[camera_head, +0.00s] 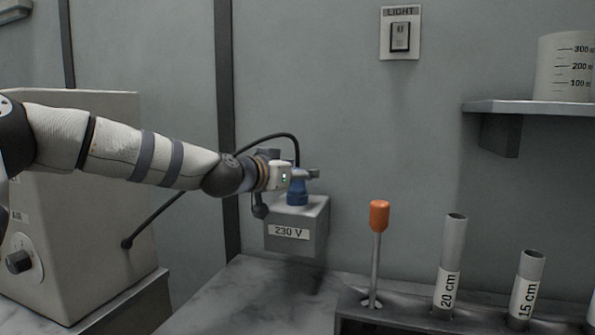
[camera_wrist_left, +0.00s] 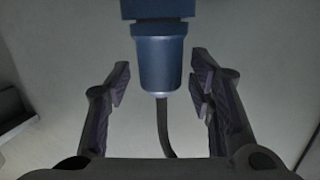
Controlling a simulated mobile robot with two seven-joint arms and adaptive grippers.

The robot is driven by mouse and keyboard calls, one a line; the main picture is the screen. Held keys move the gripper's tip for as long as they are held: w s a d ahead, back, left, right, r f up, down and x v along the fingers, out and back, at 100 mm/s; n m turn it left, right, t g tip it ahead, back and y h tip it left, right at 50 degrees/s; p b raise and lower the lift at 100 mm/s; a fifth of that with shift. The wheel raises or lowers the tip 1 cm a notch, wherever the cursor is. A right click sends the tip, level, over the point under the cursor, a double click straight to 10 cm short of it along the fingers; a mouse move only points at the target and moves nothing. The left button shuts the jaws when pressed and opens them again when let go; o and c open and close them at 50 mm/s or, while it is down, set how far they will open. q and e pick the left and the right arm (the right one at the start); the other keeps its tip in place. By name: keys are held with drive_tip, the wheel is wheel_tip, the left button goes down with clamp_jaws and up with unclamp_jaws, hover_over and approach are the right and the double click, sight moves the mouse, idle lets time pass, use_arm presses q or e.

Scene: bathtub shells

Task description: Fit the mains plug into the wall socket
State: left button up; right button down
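The blue mains plug (camera_head: 297,191) stands upright at the top of the grey box marked "230 V" (camera_head: 312,228), which is the socket. Its lower end meets the top of the box; I cannot tell how deep it sits. In the left wrist view the plug (camera_wrist_left: 160,62) is in front of my left gripper (camera_wrist_left: 162,88), with its cable (camera_wrist_left: 164,128) leaving the narrow end. The fingers are spread, with a gap on each side of the plug. In the head view the left gripper (camera_head: 304,174) is at the plug's upper part. My right gripper is not in view.
The black cable (camera_head: 268,137) arcs over my left wrist and runs to a beige machine (camera_head: 75,200) at left. A rack (camera_head: 400,316) holds an orange-handled tool (camera_head: 379,217) and labelled tubes (camera_head: 449,268) at right. A shelf (camera_head: 535,106) juts from the wall.

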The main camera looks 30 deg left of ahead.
use_arm(q)
wheel_tip(320, 180, up, 10)
drive_tip(key=shift+r, duration=0.1)
idle(0.7)
